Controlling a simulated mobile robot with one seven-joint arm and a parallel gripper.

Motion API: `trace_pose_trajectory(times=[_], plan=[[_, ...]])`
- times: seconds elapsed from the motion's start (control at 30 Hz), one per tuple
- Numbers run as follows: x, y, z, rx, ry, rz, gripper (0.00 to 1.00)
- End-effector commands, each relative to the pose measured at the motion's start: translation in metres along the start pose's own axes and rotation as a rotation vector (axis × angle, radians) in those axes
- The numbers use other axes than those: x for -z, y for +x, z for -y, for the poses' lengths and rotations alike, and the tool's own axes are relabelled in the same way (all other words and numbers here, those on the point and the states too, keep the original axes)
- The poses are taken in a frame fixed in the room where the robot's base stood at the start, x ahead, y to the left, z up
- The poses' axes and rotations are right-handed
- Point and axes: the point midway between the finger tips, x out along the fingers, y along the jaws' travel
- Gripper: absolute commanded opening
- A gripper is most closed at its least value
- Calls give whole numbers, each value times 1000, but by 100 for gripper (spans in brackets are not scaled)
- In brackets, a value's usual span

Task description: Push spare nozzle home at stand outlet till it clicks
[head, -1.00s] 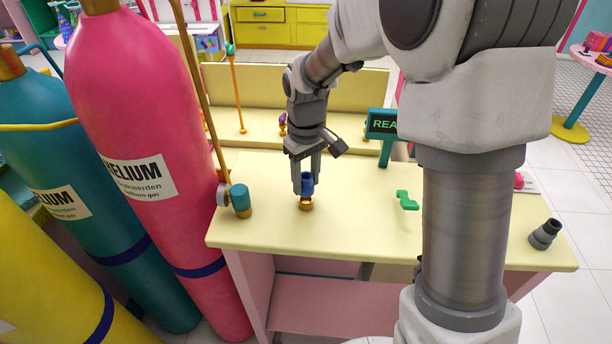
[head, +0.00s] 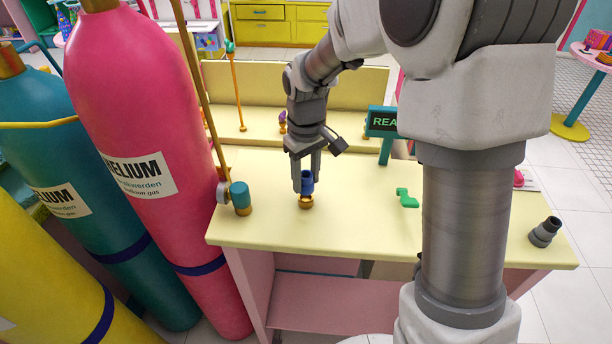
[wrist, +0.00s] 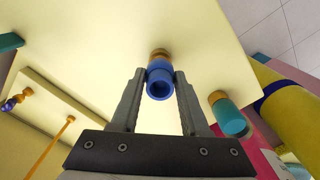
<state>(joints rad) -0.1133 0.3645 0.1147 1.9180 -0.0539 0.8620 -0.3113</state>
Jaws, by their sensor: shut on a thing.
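A blue nozzle (head: 307,181) is held upright between the fingers of my gripper (head: 307,188). It sits directly above the brass stand outlet (head: 306,202) on the cream table and appears to touch it. In the wrist view, the blue nozzle (wrist: 160,82) lies between the two grey fingertips (wrist: 160,76), its open round end facing the camera. The brass outlet (wrist: 158,54) shows just beyond it. How deep the nozzle is seated on the outlet cannot be told.
A teal cylinder with a brass base (head: 241,198) stands left of the outlet, near the pink helium tank (head: 150,150). A green piece (head: 407,198), a dark grey nozzle (head: 544,232) and a sign (head: 382,122) are to the right. The table front (head: 380,235) is clear.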

Motion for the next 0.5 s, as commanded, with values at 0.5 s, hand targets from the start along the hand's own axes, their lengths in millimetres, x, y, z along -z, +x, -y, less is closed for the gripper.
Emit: trace_pose_trajectory(times=[0.5], plan=[[0,14,0,0,0,0,0]])
